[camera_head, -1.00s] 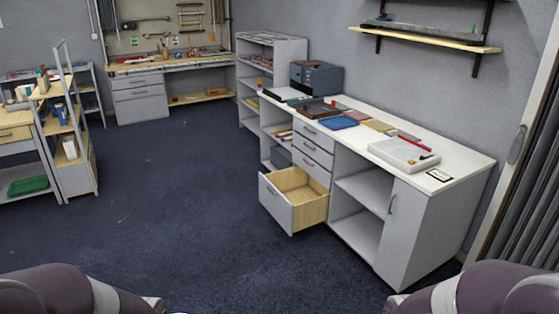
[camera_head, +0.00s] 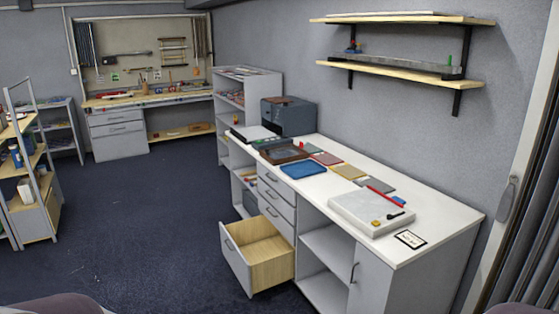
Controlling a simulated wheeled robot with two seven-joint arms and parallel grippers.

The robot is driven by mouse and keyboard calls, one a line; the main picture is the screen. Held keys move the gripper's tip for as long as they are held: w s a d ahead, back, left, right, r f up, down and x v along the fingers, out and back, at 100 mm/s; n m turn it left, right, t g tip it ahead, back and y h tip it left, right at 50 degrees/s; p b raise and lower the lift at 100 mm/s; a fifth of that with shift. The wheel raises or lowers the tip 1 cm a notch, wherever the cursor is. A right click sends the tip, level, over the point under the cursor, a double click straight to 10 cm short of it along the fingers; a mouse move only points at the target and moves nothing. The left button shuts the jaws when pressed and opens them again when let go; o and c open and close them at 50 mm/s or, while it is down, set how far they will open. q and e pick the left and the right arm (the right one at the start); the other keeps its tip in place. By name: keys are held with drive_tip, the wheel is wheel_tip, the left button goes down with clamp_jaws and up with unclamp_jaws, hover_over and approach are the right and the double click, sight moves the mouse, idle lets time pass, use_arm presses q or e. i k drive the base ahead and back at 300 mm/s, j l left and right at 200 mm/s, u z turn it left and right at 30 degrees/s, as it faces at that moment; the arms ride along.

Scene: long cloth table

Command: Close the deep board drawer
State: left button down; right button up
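The deep drawer (camera_head: 237,258) is the lowest one in the drawer stack of the white-topped grey cabinet (camera_head: 446,222). It is pulled far out toward the left and looks empty, with pale wooden walls inside and a grey front with a handle. The shallower drawers (camera_head: 277,200) above it are shut. My grippers are not in view; only parts of my arms show at the bottom left and bottom right corners, well apart from the drawer.
Dark blue floor (camera_head: 130,225) is clear left of the drawer. A shelf rack (camera_head: 40,190) stands at the left, and a workbench (camera_head: 120,140) at the back. The counter holds a white board (camera_head: 370,212), a blue tray (camera_head: 303,169) and a dark grey machine (camera_head: 288,116). Open shelves (camera_head: 325,262) adjoin the drawers.

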sight(261, 257)
drive_tip(key=i+j, duration=0.15)
drive_tip(key=i, duration=0.25)
drive_tip(key=i+j, duration=0.1)
drive_tip(key=i, duration=0.35)
drive_tip(key=i+j, duration=0.15)
drive_tip(key=i, duration=0.25)
drive_tip(key=i+j+z, duration=0.1)
drive_tip(key=i, duration=0.3)
drive_tip(key=i+j, duration=1.9)
drive_tip(key=i+l+z, duration=0.05)
drive_tip(key=i+l, duration=0.05)
